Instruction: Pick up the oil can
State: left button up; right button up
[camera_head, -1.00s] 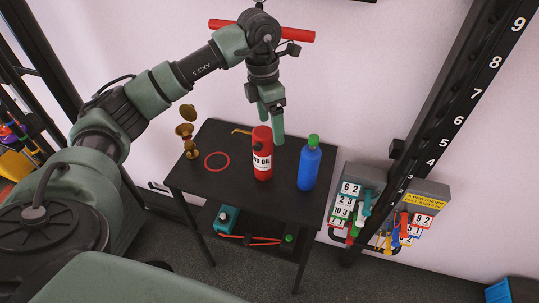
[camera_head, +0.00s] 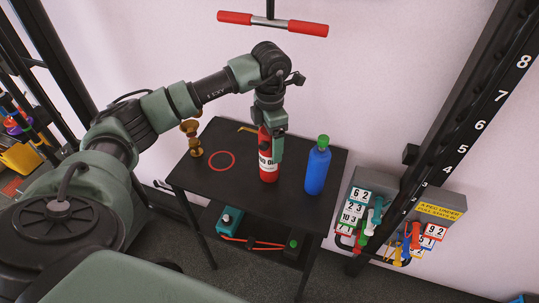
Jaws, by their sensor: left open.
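The oil can (camera_head: 267,169) is a red can with a white label, part of which reads "OIL". It stands upright on the black table (camera_head: 232,190). My left gripper (camera_head: 271,143) points down over the can's upper part, with one finger in front of its right side. The jaws are open, and the gripper hides the can's top. I cannot tell whether a finger touches the can. My right gripper is not in view.
A blue bottle with a green cap (camera_head: 318,166) stands close to the right of the can. A red ring (camera_head: 221,153) and a brass object (camera_head: 191,138) are to the left. A lower shelf holds a teal box (camera_head: 230,219). Numbered boxes (camera_head: 358,208) hang at the right.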

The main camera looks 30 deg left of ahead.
pick_arm(q)
jog(key=shift+f, duration=1.2)
grip_shut()
jog(key=shift+w, duration=0.1)
jog(key=shift+r, duration=0.15)
